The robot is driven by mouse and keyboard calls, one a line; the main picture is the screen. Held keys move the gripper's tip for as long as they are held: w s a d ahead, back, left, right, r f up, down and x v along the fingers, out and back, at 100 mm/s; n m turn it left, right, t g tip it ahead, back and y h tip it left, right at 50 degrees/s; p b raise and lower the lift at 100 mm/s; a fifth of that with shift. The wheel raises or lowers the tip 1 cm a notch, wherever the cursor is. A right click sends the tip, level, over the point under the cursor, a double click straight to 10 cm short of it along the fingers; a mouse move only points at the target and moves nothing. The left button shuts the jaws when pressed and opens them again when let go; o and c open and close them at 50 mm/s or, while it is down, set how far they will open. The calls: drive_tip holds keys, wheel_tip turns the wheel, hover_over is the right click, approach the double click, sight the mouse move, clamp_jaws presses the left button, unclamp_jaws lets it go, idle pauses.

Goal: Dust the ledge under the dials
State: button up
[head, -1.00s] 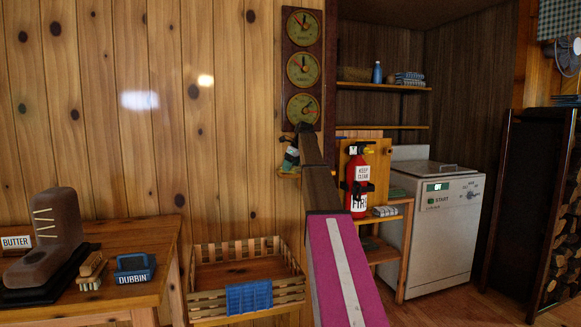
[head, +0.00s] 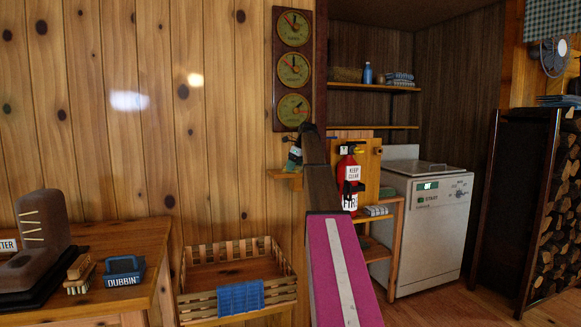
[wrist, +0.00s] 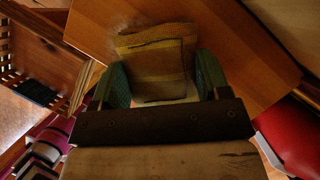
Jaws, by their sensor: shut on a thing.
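Three round dials (head: 293,68) hang in a column on a dark board on the plank wall. The small wooden ledge (head: 276,174) juts from the wall under them; in the wrist view its top (wrist: 238,55) fills the upper middle. My gripper (head: 292,158) is just above the ledge, partly hidden by my arm in the head view. In the wrist view its green fingers (wrist: 156,85) are shut on a folded yellow-brown cloth (wrist: 155,55). The cloth lies over the ledge top; whether it presses on it I cannot tell. A faint pale smear shows beside the cloth.
A red fire extinguisher (head: 350,180) is close right of my arm. A slatted crate (head: 190,258) with a blue cloth stands below left. A bench (head: 110,240) with a boot and brushes is at left. A white appliance (head: 425,235) is at right.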

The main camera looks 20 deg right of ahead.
sight(279, 172)
drive_tip(key=shift+d, duration=0.55)
drive_tip(key=shift+a+r, duration=0.1)
drive_tip(key=shift+a, duration=3.6)
drive_tip(key=shift+r, duration=2.85)
wheel_tip(279, 172, up, 3)
